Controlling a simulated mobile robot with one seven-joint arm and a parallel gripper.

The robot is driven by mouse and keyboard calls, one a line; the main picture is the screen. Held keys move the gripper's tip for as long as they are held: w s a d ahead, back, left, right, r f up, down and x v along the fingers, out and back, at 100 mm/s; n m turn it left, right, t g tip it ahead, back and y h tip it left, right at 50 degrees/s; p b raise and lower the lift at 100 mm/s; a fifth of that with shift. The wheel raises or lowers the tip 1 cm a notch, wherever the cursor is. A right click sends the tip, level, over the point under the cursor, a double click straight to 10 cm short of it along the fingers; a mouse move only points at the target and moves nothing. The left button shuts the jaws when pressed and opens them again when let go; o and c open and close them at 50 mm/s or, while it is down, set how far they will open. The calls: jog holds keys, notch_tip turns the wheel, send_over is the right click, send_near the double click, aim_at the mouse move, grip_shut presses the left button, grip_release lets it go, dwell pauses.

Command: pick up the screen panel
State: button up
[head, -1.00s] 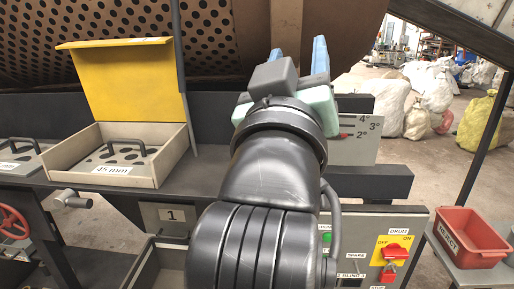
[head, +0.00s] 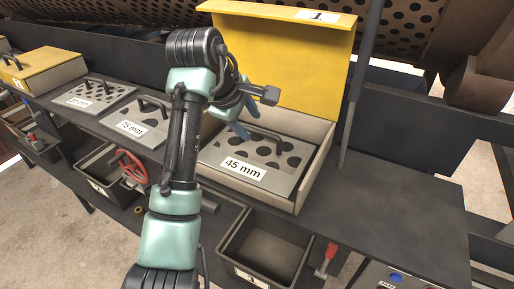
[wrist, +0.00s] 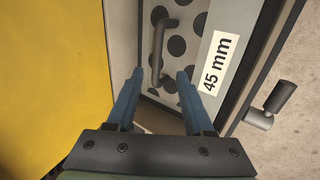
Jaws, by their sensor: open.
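A grey screen panel (head: 247,165) with round dark holes, a bar handle and a "45 mm" label lies in an open box with a raised yellow lid (head: 285,50) marked 1. It also shows in the wrist view (wrist: 190,75). My gripper (head: 243,108) is open and empty above the left part of this box. In the wrist view my two blue fingertips (wrist: 160,75) point at the panel, with its handle (wrist: 158,50) showing between and beyond them. I cannot tell the remaining gap. My arm hides part of the box's left side in the head view.
Two more handled panels, one labelled 75 mm (head: 142,122) and one with smaller holes (head: 93,94), lie further left. A closed yellow-lidded box (head: 42,72) stands beyond. A red handwheel (head: 132,167) and an open bin (head: 265,250) are below. The bench right of the box is clear.

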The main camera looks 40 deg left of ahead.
aim_at(258, 130)
jog(key=shift+x, duration=0.75)
jog(key=p+x, duration=0.1)
jog(key=x, duration=0.1)
jog(key=p+x, duration=0.1)
jog(key=x, duration=0.1)
jog(key=shift+w+d+r, duration=0.1)
jog(key=shift+w, duration=0.2)
jog(key=shift+w+f+p, duration=0.25)
jog(key=shift+f+p, duration=0.05)
jog(key=shift+f, duration=0.2)
grip_shut()
jog(key=shift+r, duration=0.15)
